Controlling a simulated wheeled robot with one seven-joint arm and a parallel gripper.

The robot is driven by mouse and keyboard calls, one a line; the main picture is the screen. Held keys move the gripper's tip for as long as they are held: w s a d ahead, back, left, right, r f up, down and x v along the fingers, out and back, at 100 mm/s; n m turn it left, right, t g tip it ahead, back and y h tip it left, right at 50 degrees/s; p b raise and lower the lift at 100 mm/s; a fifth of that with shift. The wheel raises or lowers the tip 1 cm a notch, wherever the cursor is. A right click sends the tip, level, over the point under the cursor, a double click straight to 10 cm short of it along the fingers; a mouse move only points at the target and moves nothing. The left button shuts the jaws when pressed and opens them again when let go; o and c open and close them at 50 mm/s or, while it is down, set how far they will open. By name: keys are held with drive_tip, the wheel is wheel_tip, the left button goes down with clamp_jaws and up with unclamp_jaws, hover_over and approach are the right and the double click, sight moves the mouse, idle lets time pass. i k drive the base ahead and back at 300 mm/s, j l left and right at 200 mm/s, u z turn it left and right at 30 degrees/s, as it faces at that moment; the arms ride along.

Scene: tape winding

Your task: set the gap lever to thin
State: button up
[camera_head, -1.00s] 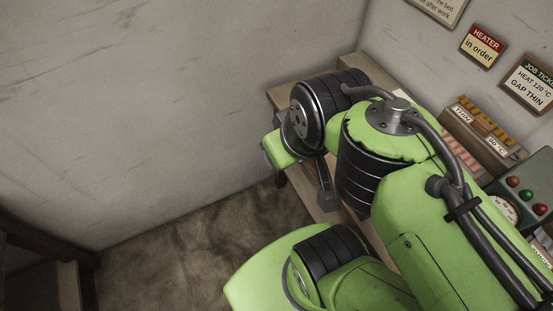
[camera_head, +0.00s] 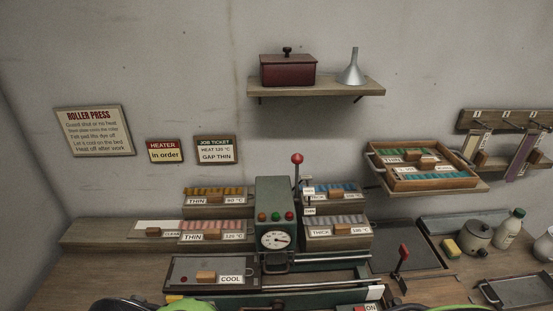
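A green press unit (camera_head: 274,215) stands on the bench, with coloured buttons and a round dial on its front. An upright lever with a red knob (camera_head: 297,159) rises at its right side, beside small white labels (camera_head: 309,200) too small to read. A second lever with a red knob (camera_head: 404,252) stands lower right, tilted slightly right. I cannot tell for certain which is the gap lever. The job ticket (camera_head: 215,150) on the wall reads heat 120 °C, gap thin. My gripper is not in view; only green parts of my arm show at the bottom edge.
Boxes marked THIN (camera_head: 213,232) and THICK (camera_head: 336,232) flank the press. A plate marked COOL (camera_head: 213,275) lies in front. A shelf (camera_head: 330,88) holds a red box and a funnel. A pot (camera_head: 478,237) and bottle (camera_head: 510,229) stand at right.

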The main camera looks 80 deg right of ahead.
sight(296, 158)
drive_tip(key=z, duration=3.2)
